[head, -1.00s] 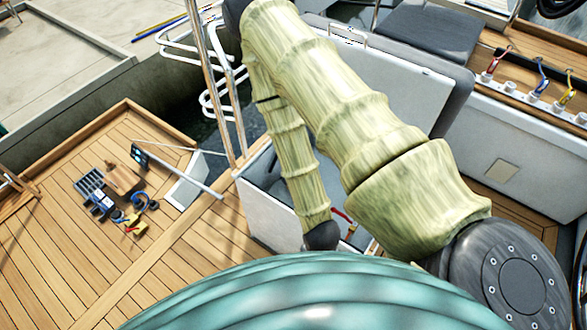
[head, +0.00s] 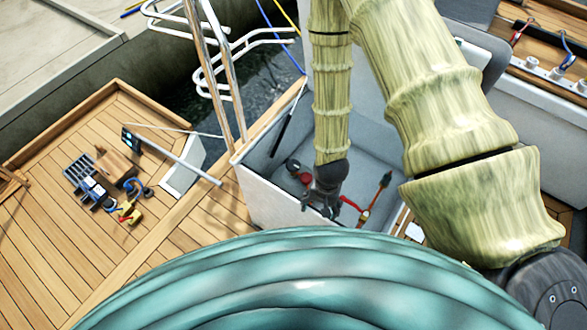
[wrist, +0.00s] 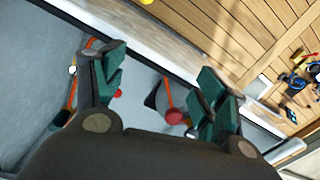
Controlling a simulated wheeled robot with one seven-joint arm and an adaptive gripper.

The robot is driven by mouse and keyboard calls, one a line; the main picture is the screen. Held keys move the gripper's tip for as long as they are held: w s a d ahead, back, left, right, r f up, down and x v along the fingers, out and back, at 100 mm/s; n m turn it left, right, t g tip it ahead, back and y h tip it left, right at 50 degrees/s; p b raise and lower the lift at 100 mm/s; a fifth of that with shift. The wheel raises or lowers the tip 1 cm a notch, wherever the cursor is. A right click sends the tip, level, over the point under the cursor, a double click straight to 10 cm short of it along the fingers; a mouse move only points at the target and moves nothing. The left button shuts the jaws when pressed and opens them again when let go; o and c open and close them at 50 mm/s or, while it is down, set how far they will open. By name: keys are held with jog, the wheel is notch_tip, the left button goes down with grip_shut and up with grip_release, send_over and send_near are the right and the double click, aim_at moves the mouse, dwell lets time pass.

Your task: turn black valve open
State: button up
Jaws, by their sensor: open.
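In the head view my gripper (head: 322,204) is low inside an open grey locker (head: 262,190), near its front wall. In the wrist view the gripper's green-padded fingers (wrist: 160,70) are spread apart with nothing held between them. A dark round piece (head: 292,165) shows behind and left of the gripper; it may be the black valve, but I cannot tell for sure. A red round piece (head: 305,178) lies close to it. In the wrist view a red knob (wrist: 174,117) shows beside the right finger. The black valve is not clearly identifiable there.
A red-handled tool with a dark tip (head: 376,198) is in the locker, right of my gripper. The white locker wall (head: 258,205) rises close by. Tools lie on the wooden deck (head: 60,215) at left. White rails (head: 215,70) stand behind.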

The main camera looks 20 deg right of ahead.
jog(key=w+a+m+b, duration=0.1)
jog(key=w+m+b, duration=0.6)
jog(key=w, duration=0.7)
notch_tip(320, 180, up, 3)
jog(key=m+b, duration=0.5)
send_over(293, 165)
jog(key=shift+h, duration=0.3)
jog(key=shift+f, duration=5.15)
jog(key=shift+c, duration=0.3)
jog(key=c, duration=1)
